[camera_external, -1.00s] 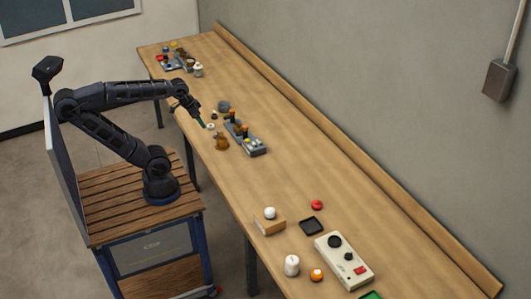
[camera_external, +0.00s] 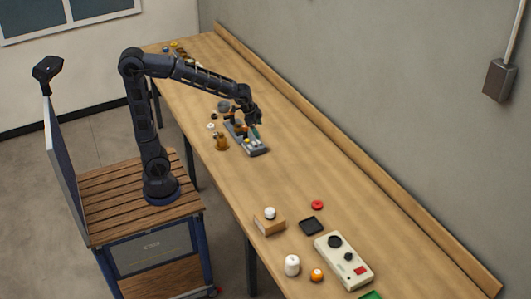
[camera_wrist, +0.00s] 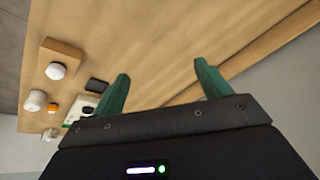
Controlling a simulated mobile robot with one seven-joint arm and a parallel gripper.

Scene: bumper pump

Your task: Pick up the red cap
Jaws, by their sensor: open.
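The red cap (camera_external: 317,205) lies flat on the wooden bench, on its near half, just behind a small black tray. It is a small round red disc. I cannot make it out in the wrist view, where a finger may hide it. My gripper (camera_external: 256,130) is above the grey device in the middle of the bench, well to the left of and farther back than the cap. In the wrist view the two green fingers of my gripper (camera_wrist: 162,72) are spread wide with nothing between them.
The black tray (camera_external: 311,226), a wooden block (camera_external: 269,226) with a white ball, a white cylinder (camera_external: 292,265), an orange item (camera_external: 316,275) and a beige control box (camera_external: 344,262) stand around the cap. The grey device (camera_external: 253,148) is below my gripper. Bench between is clear.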

